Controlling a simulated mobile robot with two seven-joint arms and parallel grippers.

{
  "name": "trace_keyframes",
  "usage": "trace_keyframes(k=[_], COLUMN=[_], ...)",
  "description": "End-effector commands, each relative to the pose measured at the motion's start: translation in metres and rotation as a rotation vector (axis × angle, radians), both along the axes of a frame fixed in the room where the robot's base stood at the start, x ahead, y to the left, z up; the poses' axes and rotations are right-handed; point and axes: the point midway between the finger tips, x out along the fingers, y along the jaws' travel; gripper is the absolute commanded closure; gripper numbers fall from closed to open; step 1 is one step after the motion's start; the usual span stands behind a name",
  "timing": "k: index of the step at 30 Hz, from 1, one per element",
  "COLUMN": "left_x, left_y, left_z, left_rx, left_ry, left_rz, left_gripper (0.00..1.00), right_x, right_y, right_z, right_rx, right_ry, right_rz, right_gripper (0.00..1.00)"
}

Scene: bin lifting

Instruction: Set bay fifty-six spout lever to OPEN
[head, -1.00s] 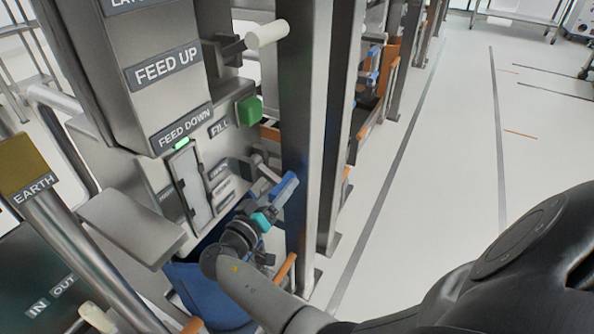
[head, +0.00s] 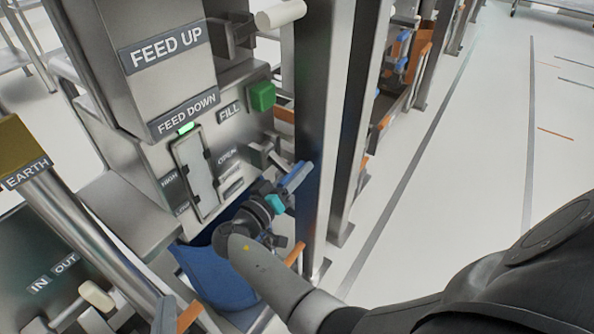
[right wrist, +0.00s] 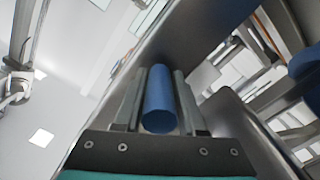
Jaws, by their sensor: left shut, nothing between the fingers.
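A lever with a blue handle (head: 296,178) sticks out beside the steel post, low on the grey panel in the head view. Its handle (right wrist: 159,100) lies between the fingers of my right gripper (right wrist: 160,106) in the right wrist view, and they appear closed around it. In the head view my right gripper (head: 283,193) is at this handle, its arm reaching in from the lower right. Small plates beside the lever are too blurred to read surely; no bay number is legible. My left gripper does not show.
A green button (head: 262,96) sits beside the FILL plate. A gauge window (head: 195,172) is left of the lever. A blue bin (head: 215,280) stands below. The steel post (head: 322,120) is close to my right gripper. The floor at right is clear.

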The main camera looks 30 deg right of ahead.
Motion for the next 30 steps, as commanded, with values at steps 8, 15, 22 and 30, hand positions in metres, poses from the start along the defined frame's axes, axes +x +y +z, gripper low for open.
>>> trace_keyframes(k=[8,15,22,30], left_x=[0.0000,-0.0001,-0.0002,-0.0002], left_y=[0.0000,0.0000,0.0001,0.0000], left_z=[0.0001,0.0000,-0.0001,-0.0002], left_rx=[0.000,0.001,0.001,0.001], left_ry=[0.000,-0.001,0.000,0.000], left_rz=[0.000,-0.001,-0.001,-0.001], left_gripper=[1.00,1.00,1.00,1.00], right_x=[0.0001,0.0001,0.0003,0.0004], right_y=[-0.0004,-0.0006,-0.0009,-0.0010], right_z=[0.0002,0.0003,0.0006,0.0009], right_rx=[-0.001,0.000,-0.001,-0.001], right_ry=[0.000,-0.001,-0.002,-0.004], right_rz=[-0.001,-0.001,0.000,-0.001], right_gripper=[0.93,1.00,1.00,1.00])
